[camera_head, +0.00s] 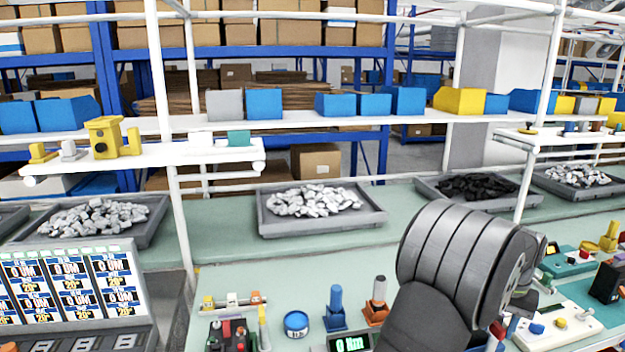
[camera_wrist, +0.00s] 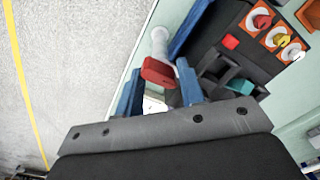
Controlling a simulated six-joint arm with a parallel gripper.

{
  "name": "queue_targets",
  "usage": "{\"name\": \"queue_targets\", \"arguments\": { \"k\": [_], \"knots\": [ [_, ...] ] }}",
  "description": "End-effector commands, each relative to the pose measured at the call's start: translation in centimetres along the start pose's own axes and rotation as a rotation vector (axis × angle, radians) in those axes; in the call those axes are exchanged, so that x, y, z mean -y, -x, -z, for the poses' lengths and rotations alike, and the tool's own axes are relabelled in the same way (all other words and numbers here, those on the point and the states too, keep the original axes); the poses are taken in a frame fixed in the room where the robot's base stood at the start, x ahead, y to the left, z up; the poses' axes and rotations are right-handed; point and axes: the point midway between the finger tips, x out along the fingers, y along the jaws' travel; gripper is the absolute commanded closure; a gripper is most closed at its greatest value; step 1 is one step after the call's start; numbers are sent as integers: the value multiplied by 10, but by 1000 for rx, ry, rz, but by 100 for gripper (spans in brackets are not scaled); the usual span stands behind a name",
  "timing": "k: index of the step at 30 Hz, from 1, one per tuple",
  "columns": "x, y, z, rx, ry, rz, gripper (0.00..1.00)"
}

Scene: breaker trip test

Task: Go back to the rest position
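In the wrist view my gripper (camera_wrist: 159,68) shows two blue fingers spread apart, with a clear gap between them. A red block on a pale grey rod (camera_wrist: 158,42) lies in line with that gap. I cannot tell how far it is beyond the fingertips, and nothing looks clamped. To its right is a dark panel (camera_wrist: 215,58) with a red button, a teal part and several round knobs on orange and white plates. In the head view my grey arm reaches over the right part of the bench and hides the gripper.
The green bench (camera_head: 240,285) holds a blue tin (camera_head: 296,324), a blue post (camera_head: 335,306), an orange-based post (camera_head: 377,300) and a small display (camera_head: 350,343). Grey trays of pieces (camera_head: 322,222) line the back.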

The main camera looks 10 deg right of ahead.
Motion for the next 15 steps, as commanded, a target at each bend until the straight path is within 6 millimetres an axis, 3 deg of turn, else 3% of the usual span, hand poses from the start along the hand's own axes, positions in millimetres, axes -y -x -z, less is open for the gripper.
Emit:
{"name": "queue_targets", "arguments": {
  "k": [15],
  "knots": [
    [0, 0, 0, 0, -418, 0, 65]
  ]
}}
